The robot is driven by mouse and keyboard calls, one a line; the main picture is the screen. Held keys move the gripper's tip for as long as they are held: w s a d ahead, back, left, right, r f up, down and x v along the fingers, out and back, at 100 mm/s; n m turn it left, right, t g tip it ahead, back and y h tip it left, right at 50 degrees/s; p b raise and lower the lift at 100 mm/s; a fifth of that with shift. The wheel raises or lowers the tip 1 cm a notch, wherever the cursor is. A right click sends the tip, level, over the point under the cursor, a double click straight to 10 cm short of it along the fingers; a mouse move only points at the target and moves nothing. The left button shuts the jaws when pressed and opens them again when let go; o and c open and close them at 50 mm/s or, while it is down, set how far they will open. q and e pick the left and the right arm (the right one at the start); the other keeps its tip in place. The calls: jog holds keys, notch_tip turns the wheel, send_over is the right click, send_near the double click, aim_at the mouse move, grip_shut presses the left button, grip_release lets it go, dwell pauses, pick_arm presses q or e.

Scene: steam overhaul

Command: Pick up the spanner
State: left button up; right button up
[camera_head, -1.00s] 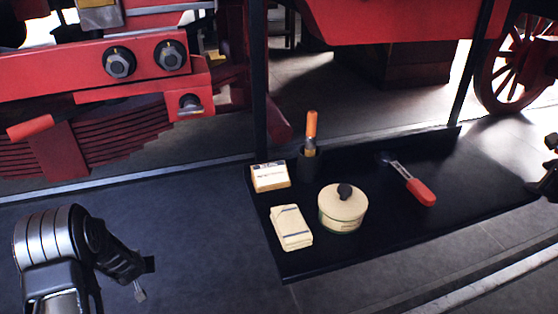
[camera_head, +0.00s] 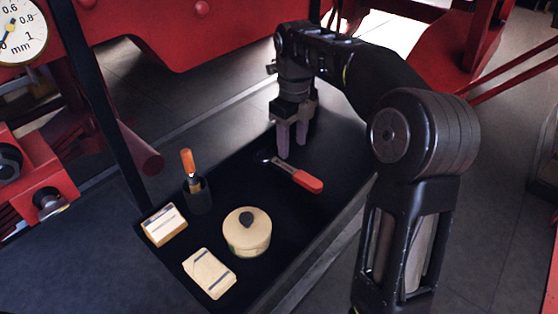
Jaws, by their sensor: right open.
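The spanner (camera_head: 292,173) lies flat on the black tray (camera_head: 303,222), with a red handle towards the lower right and a dark metal head at the upper left. My right gripper (camera_head: 292,153) points down just above and behind the spanner, close to its metal shaft. Its two fingers are apart with nothing visible between them. I cannot tell from this view whether the fingertips touch the tray. My left gripper is out of view.
A dark post (camera_head: 103,120) rises at the tray's left. Red machinery stands behind.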

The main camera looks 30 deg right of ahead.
aim_at(291, 170)
jog(key=shift+s, duration=0.1)
jog(key=shift+f, duration=1.4)
notch_tip(291, 170, down, 5)
jog(key=shift+f, duration=0.1)
jog(key=shift+c, duration=0.3)
grip_shut()
dwell(1.0)
